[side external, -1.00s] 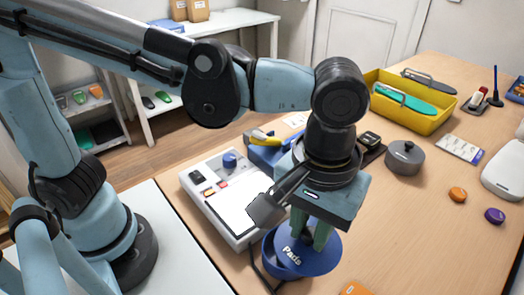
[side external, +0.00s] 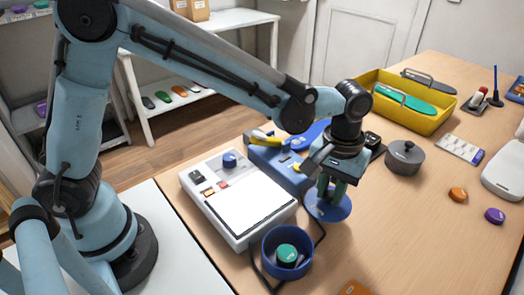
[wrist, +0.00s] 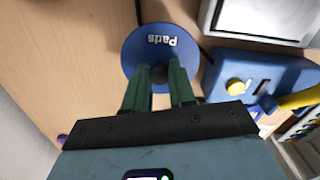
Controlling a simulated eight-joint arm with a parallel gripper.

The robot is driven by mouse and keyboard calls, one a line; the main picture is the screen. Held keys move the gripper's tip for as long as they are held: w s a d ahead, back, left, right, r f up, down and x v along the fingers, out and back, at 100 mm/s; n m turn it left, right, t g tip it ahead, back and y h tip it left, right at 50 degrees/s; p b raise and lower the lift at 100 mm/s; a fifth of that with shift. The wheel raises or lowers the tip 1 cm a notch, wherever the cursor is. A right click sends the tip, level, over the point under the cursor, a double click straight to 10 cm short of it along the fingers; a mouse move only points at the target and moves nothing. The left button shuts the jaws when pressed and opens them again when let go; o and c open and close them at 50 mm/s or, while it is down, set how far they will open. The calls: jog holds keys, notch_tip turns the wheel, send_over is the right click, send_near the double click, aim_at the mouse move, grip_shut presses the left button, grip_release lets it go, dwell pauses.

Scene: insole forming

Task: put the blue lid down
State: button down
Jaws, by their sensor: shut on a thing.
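The blue lid (side external: 337,207) is round, with a dark knob and the word "Pads", which reads upside down in the wrist view (wrist: 136,48). My gripper (side external: 331,187) is shut on the lid's dark knob, and its two green fingers stand either side of the knob in the wrist view (wrist: 159,75). The lid is level, at or just above the table; I cannot tell whether it touches. The blue round container (side external: 268,248) stands uncovered to the lid's lower left in the side view, with a green-topped round thing (side external: 287,254) inside.
A white device with a pale plate (side external: 245,205) lies left of the lid. A blue machine with a yellow handle (side external: 275,158) is just behind it. A grey lidded pot (side external: 405,157) and a yellow bin (side external: 419,117) stand to the right.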

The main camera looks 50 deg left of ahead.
aim_at(328, 203)
jog(key=shift+w+a+f, duration=0.1)
jog(key=shift+w+f, duration=0.1)
jog(key=shift+f, duration=1.95)
jog(key=shift+f, duration=0.15)
jog(key=c, duration=0.9)
grip_release()
jog(key=shift+c, duration=0.2)
